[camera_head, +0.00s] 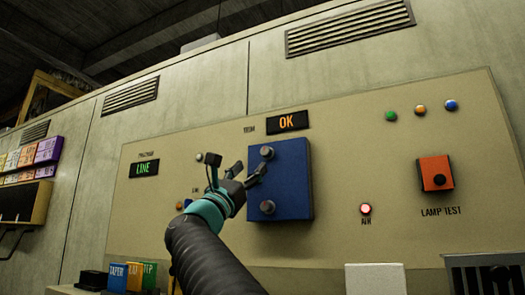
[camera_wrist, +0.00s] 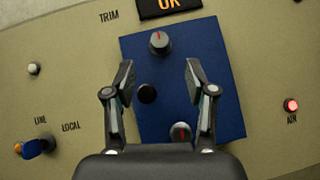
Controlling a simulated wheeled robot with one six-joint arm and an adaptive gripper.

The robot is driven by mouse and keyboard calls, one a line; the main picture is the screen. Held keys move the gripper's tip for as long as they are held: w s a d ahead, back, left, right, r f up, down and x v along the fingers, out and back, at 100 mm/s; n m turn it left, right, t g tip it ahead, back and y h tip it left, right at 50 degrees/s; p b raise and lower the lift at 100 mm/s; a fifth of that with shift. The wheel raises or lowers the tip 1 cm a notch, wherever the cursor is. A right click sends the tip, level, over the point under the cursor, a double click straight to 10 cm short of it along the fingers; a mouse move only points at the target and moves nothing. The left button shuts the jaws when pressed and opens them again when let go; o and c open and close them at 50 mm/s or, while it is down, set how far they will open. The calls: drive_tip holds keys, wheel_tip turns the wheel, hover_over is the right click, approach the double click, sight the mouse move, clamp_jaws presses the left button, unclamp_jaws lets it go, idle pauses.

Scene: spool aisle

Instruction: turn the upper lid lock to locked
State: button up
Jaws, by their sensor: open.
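A blue lid (camera_head: 290,180) sits on the beige panel under the TRIM label. Its upper lid lock (camera_head: 267,153) is a round grey knob near the top edge. It also shows in the wrist view (camera_wrist: 160,43), with a red mark pointing about straight up in that picture. A similar lower lock (camera_head: 267,208) is near the bottom edge and also carries a red mark. A black round knob or hole (camera_wrist: 147,93) lies between them. My gripper (camera_wrist: 160,78) is open and empty in front of the lid. In the wrist view its fingertips are below the upper lock, apart from it.
An OK display (camera_head: 287,122) is just above the lid. A LINE display (camera_head: 144,169) is at left, a red lamp test box (camera_head: 436,173) at right. A lit red AIR lamp (camera_head: 365,209) is right of the lid. A LINE/LOCAL switch (camera_wrist: 35,147) is at lower left.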

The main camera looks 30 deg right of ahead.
sight(264, 152)
drive_tip(key=p+x, duration=0.3)
drive_tip(key=x, duration=0.5)
drive_tip(key=shift+d+r, duration=0.15)
drive_tip(key=shift+c, duration=0.3)
clamp_jaws()
